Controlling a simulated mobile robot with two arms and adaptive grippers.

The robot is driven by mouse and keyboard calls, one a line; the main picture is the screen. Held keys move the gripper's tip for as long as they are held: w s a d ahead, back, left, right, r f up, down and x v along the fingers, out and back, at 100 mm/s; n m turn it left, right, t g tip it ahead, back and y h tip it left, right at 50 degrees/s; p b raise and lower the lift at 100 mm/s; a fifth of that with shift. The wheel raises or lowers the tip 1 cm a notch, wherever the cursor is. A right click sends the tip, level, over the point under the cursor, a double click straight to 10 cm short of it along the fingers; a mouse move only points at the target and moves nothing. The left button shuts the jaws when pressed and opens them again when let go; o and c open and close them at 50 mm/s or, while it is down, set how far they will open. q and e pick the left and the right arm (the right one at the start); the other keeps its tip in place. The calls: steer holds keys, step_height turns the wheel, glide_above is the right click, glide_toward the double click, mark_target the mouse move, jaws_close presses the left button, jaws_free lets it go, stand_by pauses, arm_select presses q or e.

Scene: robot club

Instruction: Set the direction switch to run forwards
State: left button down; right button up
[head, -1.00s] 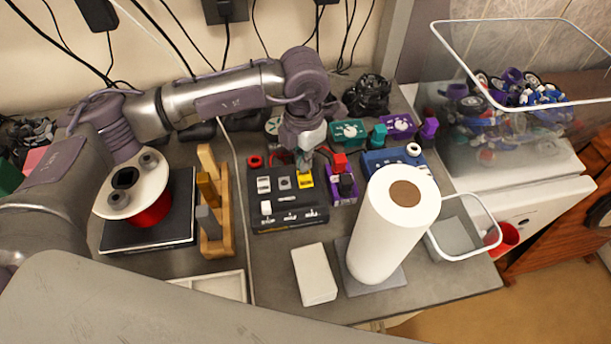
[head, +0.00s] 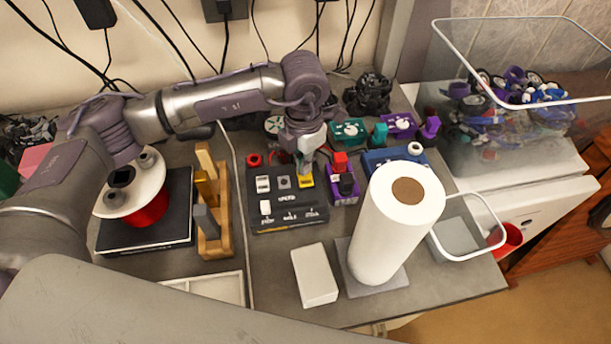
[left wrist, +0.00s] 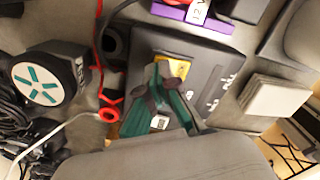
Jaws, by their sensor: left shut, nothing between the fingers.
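A dark control box (head: 290,216) lies on the table with a white rocker (head: 263,184), a grey control (head: 284,182), a yellow-plated switch (head: 307,181) and a lower white rocker (head: 265,207). Which one is the direction switch, and its setting, I cannot read. My left gripper (head: 306,171) is shut and empty, pointing down at the yellow plate. In the left wrist view its green fingers (left wrist: 162,70) meet over the yellow plate (left wrist: 178,66) and cover part of it. Whether they touch the switch I cannot tell. My right gripper is out of view.
A purple-based block with a red top (head: 340,161) stands just right of the box. A paper roll (head: 388,235) and a white block (head: 314,274) are in front. A wooden rack (head: 224,215) is left. A red ring (head: 254,160) lies behind the box.

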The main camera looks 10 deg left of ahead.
arm_select(q)
steer(key=shift+f+b, duration=0.3)
steer(key=shift+f, duration=0.1)
steer(key=shift+r+p, duration=1.5)
steer(key=shift+r, duration=2.05)
